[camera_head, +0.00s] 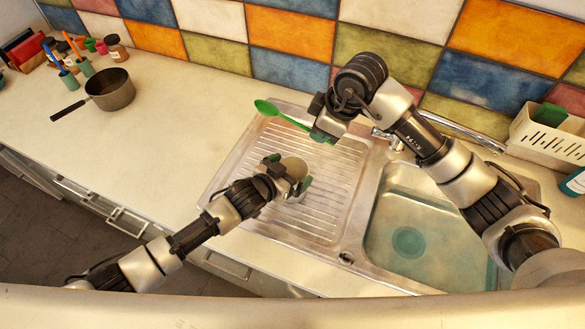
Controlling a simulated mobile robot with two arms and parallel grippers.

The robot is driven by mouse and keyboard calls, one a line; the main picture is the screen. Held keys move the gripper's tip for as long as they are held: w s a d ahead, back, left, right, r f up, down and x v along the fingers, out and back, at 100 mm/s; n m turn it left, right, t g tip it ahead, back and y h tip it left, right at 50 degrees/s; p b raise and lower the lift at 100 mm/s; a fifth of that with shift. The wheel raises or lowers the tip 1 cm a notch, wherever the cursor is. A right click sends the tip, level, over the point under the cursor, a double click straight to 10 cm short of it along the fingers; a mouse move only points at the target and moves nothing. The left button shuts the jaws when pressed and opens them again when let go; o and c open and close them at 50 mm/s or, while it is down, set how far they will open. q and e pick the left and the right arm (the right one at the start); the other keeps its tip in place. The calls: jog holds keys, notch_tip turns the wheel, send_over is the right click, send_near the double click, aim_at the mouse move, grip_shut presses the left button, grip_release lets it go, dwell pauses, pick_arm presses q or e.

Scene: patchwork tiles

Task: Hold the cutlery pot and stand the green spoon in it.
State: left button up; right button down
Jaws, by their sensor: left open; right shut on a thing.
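The green spoon (267,108) is held above the ribbed drainboard, its bowl pointing up and left. My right gripper (322,133) is shut on its handle end. A pale, rounded thing (294,167), which looks like the cutlery pot, is at the drainboard between the fingers of my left gripper (288,172). That gripper is open around it, down and left of my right gripper. The inside of the pale thing cannot be made out, and I cannot tell whether the fingers touch it.
The sink basin (405,225) is right of the drainboard (290,215). A faucet (460,130) and white basket (550,140) stand at right. A saucepan (112,92), jars (115,48) and teal cups with utensils (68,79) stand at far left. The left counter is mostly clear.

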pick_arm(q)
jog(key=shift+w+d+f, duration=0.25)
jog(key=shift+w+d, duration=0.15)
jog(key=shift+w, duration=0.05)
jog(key=shift+c, duration=0.3)
jog(key=c, duration=0.7)
